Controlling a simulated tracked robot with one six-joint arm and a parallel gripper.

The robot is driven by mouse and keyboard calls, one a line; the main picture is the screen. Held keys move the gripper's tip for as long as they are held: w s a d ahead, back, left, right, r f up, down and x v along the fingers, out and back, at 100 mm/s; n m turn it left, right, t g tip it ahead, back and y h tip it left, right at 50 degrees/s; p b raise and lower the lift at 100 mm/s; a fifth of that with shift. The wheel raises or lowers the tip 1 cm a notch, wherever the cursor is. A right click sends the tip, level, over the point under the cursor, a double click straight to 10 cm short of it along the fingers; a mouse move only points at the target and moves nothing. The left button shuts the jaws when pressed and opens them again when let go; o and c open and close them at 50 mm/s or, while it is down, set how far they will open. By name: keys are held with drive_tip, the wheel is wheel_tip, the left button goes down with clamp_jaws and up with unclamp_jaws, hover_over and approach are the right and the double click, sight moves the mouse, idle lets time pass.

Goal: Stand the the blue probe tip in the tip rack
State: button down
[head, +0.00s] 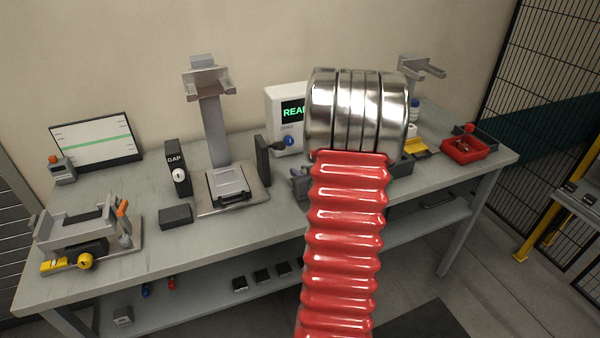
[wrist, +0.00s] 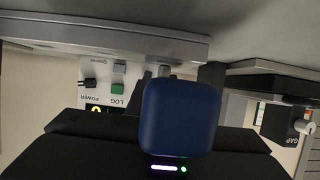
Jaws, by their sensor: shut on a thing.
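In the wrist view a dark blue block with rounded corners (wrist: 180,118) fills the middle, in front of my black gripper (wrist: 178,90). I take it to be the blue probe tip, and my gripper is shut on it; the fingertips are mostly hidden behind it. In the head view my red ribbed arm and metal wrist hide most of the gripper and what it holds. I cannot make out the tip rack for certain in either view.
The grey bench (head: 110,265) holds a clamp fixture (head: 75,222), a GAP box (head: 177,168), a tall stand (head: 214,130), a READY display box (head: 284,108) and a red tray (head: 462,152). Small items lie on the lower shelf. The wrist view shows a POWER/LOG panel (wrist: 108,80).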

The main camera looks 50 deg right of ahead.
drive_tip(key=shift+f, duration=0.9)
idle(0.8)
drive_tip(key=c, duration=1.5)
unclamp_jaws()
drive_tip(key=shift+o, duration=0.2)
drive_tip(key=v, duration=1.3)
drive_tip(key=shift+s+a+r, duration=0.15)
drive_tip(key=shift+s+r, duration=0.05)
drive_tip(key=shift+s, duration=0.1)
